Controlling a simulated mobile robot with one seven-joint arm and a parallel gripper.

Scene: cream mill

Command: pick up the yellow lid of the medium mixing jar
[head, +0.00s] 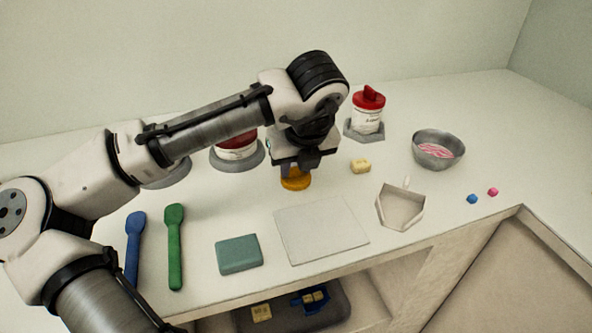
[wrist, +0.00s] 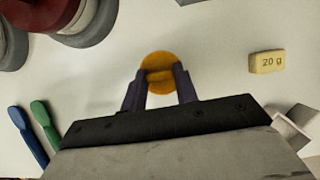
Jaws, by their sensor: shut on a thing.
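The yellow lid (head: 296,183) is a small round disc near the middle of the counter in the head view. In the wrist view the yellow lid (wrist: 158,62) has a raised grip bar across it, between my fingertips. My gripper (head: 295,168) points down over the lid and is shut on it; in the wrist view my gripper (wrist: 160,76) has a finger at each side of the bar. The lid appears at or very near the counter surface; I cannot tell if it touches. A jar with a dark red lid (head: 236,144) stands on a grey base, partly behind my arm.
A red-lidded jar (head: 368,113), a yellow 20 g block (head: 360,166) and a metal bowl (head: 438,150) stand to the right. A white tray (head: 321,232), teal block (head: 239,254), angular dish (head: 401,207), and blue (head: 134,240) and green spoons (head: 175,245) lie in front.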

